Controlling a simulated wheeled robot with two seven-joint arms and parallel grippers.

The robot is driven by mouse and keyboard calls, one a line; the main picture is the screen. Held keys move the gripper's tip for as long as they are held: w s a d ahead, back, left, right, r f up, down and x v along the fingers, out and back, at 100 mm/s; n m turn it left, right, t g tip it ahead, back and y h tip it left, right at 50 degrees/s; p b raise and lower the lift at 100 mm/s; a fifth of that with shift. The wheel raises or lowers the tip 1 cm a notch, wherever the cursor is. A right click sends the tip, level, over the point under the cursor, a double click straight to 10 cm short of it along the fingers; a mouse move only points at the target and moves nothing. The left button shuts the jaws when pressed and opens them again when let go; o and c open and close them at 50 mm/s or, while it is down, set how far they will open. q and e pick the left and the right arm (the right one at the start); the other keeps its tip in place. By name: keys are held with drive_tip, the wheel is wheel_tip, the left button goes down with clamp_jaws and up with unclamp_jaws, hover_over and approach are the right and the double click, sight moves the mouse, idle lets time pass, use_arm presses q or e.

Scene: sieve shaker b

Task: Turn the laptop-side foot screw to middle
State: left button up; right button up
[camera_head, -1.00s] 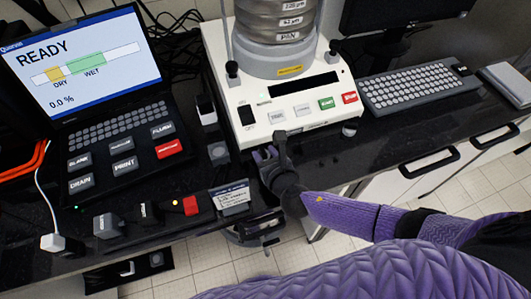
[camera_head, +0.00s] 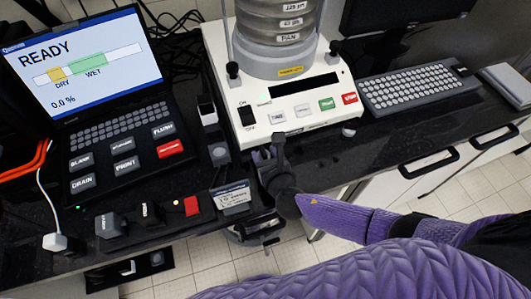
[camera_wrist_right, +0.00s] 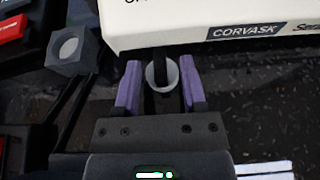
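The white sieve shaker (camera_head: 300,125) stands on the dark bench, right of the laptop (camera_head: 120,130). My right gripper (camera_head: 266,157) is at the shaker's front-left corner, on the laptop side. The right wrist view shows the laptop-side foot screw (camera_wrist_right: 161,76), a pale round foot with a dark centre, under the shaker's front edge (camera_wrist_right: 190,35). The purple fingers of my right gripper (camera_wrist_right: 161,84) stand on either side of it, very close. I cannot tell whether they touch it. In the head view the gripper hides this foot. My left gripper is not in view.
The other front foot (camera_head: 349,131) shows at the shaker's right corner. A grey block with a round top (camera_head: 219,153) is close left of my gripper. A label card (camera_head: 231,197) and a red button box (camera_head: 191,205) lie nearer. A keyboard (camera_head: 420,86) is at the right.

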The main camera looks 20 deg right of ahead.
drive_tip(key=shift+s, duration=0.1)
drive_tip(key=p+v, duration=0.3)
drive_tip(key=v, duration=0.6)
drive_tip(key=shift+s+r, duration=0.15)
drive_tip(key=shift+r, duration=0.05)
drive_tip(key=shift+s, duration=0.2)
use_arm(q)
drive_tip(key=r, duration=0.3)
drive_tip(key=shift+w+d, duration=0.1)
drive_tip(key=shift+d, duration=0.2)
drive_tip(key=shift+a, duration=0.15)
